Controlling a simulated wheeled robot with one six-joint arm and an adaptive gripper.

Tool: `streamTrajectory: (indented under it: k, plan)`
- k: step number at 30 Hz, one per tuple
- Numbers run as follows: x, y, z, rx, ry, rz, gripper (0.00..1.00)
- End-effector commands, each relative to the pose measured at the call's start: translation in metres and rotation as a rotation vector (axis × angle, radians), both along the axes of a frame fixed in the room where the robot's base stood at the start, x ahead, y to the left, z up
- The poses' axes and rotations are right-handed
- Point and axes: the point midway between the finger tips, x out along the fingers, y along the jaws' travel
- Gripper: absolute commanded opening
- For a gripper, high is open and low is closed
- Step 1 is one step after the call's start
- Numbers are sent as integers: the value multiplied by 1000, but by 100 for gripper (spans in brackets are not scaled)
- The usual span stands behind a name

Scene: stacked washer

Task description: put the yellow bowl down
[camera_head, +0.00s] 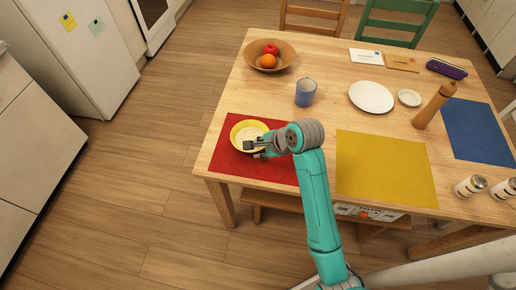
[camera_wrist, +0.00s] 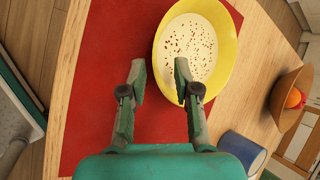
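The yellow bowl (camera_head: 234,138) sits upright on the red placemat (camera_head: 224,161) at the table's left front, and appears to rest on it. It holds something whitish with dark red specks. In the wrist view the bowl (camera_wrist: 227,58) is at the upper right. My gripper (camera_head: 254,148) is at the bowl's near right side. In the wrist view my gripper (camera_wrist: 160,75) has its fingers apart with a clear gap. One finger overlaps the bowl's inside and the other is over the red mat, with the rim between them. I see neither finger pressing the rim.
A blue mug (camera_head: 306,93) and a wooden fruit bowl (camera_head: 252,55) stand behind the yellow bowl. A yellow placemat (camera_head: 385,170) lies to the right, bare. A white plate (camera_head: 371,97), pepper mill (camera_head: 434,106) and shakers (camera_head: 470,186) are farther right. The table's front edge is close.

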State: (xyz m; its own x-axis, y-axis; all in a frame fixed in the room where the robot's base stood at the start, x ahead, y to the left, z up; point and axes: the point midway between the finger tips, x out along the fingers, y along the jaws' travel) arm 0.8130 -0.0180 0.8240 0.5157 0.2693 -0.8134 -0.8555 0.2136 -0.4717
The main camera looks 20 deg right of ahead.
Motion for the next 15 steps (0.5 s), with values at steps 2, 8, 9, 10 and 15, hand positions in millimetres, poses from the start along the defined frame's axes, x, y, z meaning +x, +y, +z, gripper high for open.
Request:
streamTrajectory:
  k: [2, 8, 9, 10, 15]
  plan:
    - [-6, -4, 11, -1, -3, -1, 31]
    - [-27, -15, 44, -1, -4, -3, 31]
    - [-31, -17, 50, -1, -3, -3, 31]
    - [-34, -19, 55, -1, -4, -3, 31]
    - [-48, -26, 76, 0, -2, -2, 31]
